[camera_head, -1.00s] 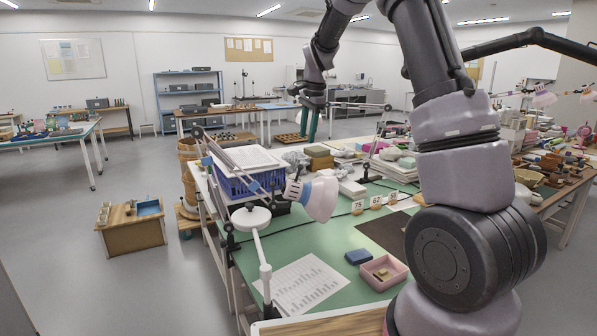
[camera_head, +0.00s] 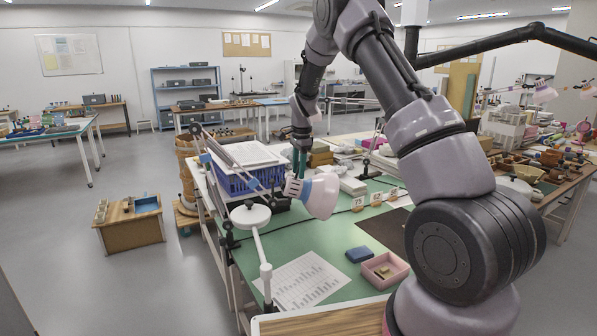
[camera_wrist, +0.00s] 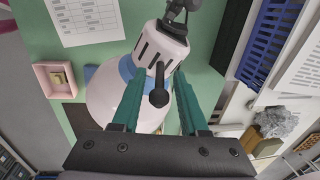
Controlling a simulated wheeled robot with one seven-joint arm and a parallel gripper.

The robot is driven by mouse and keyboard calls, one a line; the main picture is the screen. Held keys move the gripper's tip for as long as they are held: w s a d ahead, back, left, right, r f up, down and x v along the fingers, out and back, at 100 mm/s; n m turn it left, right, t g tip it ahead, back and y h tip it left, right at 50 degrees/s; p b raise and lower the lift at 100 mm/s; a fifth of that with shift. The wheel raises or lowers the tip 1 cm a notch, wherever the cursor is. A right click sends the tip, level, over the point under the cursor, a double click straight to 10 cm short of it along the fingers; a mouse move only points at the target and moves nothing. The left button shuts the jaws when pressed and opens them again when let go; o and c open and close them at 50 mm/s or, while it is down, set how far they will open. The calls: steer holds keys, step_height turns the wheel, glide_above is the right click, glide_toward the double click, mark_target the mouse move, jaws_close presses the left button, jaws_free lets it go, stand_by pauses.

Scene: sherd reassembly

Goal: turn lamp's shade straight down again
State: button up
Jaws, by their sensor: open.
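The lamp's shade (camera_head: 320,196) is a pale, wide cone with a blue band and a white slotted housing. In the head view it is tilted, its wide end turned to the right rather than straight down. In the wrist view the shade (camera_wrist: 103,100) shows below the slotted white housing (camera_wrist: 160,47). A dark knob on a short stem (camera_wrist: 159,97) sticks out from the housing. My gripper (camera_wrist: 158,84) is open, its green fingers on either side of the knob, with gaps visible. In the head view my gripper (camera_head: 300,165) is right above the lamp head, partly overlapping it.
A blue crate (camera_head: 232,183) with papers stands left of the lamp. A white round lamp (camera_head: 250,216) stands at the table's left edge. A pink tray (camera_head: 385,271), a blue block (camera_head: 359,254) and a printed sheet (camera_head: 303,283) lie on the green mat (camera_head: 335,235).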

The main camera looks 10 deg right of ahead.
steer(key=shift+f, duration=0.35)
jaws_close()
stand_by(1.2)
